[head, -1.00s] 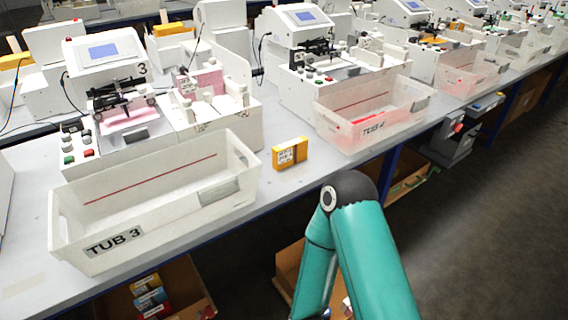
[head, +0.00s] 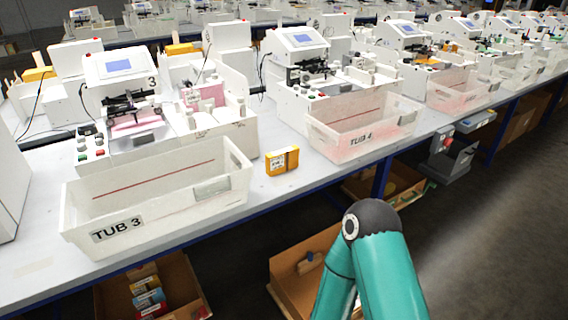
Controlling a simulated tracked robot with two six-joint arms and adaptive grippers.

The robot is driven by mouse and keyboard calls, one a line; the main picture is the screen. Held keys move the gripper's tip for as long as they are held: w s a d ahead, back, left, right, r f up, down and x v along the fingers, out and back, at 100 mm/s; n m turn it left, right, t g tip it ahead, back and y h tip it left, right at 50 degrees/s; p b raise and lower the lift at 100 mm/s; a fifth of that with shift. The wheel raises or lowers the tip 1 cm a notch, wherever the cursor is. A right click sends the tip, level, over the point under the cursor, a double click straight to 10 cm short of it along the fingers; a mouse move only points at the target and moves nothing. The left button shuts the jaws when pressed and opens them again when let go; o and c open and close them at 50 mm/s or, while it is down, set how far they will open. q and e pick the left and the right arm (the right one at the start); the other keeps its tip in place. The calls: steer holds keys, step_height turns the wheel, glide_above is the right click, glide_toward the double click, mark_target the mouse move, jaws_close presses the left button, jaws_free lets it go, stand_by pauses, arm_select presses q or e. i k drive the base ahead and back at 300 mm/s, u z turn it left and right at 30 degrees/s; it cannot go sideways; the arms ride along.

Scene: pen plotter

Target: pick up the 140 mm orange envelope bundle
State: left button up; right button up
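An orange envelope bundle (head: 282,161) with a white printed label stands on the table top between the tub marked TUB 3 and the tub marked TUB 4, near the front edge. I cannot read its size. My teal arm shows at the lower middle, in front of the table and apart from the bundle. Neither of my grippers is in view.
TUB 3 (head: 78,216) stands left of the bundle, and TUB 4 (head: 333,146) stands to its right; both look empty. Plotter machines line the table behind. Below are open cardboard boxes, one at the left (head: 187,284) holding several coloured bundles.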

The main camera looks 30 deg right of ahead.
mark_target(282, 160)
steer(key=z, duration=0.05)
steer(key=i, duration=0.9)
steer(key=u, duration=0.05)
